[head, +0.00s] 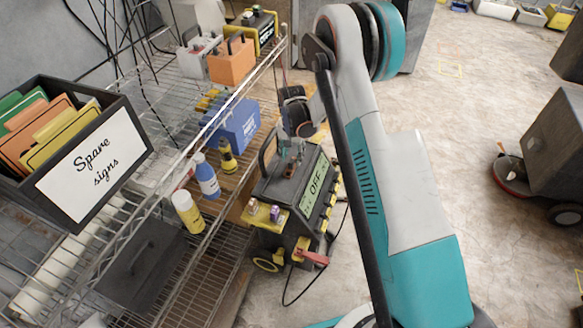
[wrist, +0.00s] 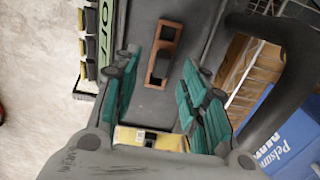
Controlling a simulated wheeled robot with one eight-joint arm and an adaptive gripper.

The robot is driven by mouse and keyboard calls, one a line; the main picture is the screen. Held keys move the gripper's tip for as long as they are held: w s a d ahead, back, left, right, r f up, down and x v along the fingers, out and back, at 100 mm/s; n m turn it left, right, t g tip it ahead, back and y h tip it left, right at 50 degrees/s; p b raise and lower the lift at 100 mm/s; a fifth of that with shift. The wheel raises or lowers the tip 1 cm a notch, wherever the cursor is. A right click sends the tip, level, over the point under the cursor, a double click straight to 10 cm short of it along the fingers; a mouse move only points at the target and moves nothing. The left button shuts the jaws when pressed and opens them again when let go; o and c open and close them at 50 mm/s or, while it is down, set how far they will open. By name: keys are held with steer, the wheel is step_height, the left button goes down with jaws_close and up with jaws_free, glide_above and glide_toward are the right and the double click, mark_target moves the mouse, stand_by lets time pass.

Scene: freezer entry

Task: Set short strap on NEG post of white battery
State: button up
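The strap (wrist: 163,55) is a short copper-brown bar with holes, lying on the dark top of a wheeled charger (head: 284,190). In the head view a small brown patch on that top (head: 290,172) seems to be the strap. My gripper (head: 292,150) is above the charger top. In the wrist view its teal fingers (wrist: 158,80) are spread apart, with nothing held between them and the strap near their tips. The white battery (head: 197,56) stands on the upper wire shelf beside an orange battery (head: 232,62). Its NEG post is too small to tell.
A black-yellow battery (head: 262,25) stands farther back on the shelf. A blue box (head: 234,124) and bottles (head: 206,177) sit on the lower shelf. A spare signs box (head: 90,150) is at left.

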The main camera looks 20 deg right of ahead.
mark_target(292, 161)
steer(key=f, duration=0.1)
steer(key=f+b, duration=0.1)
steer(key=f, duration=0.1)
steer(key=f+b, duration=0.1)
steer(key=shift+w+f, duration=0.25)
steer(key=shift+f, duration=0.05)
jaws_close()
steer(key=shift+r, duration=0.15)
step_height(292, 161, up, 24)
steer(key=p, duration=0.9)
stand_by(0.3)
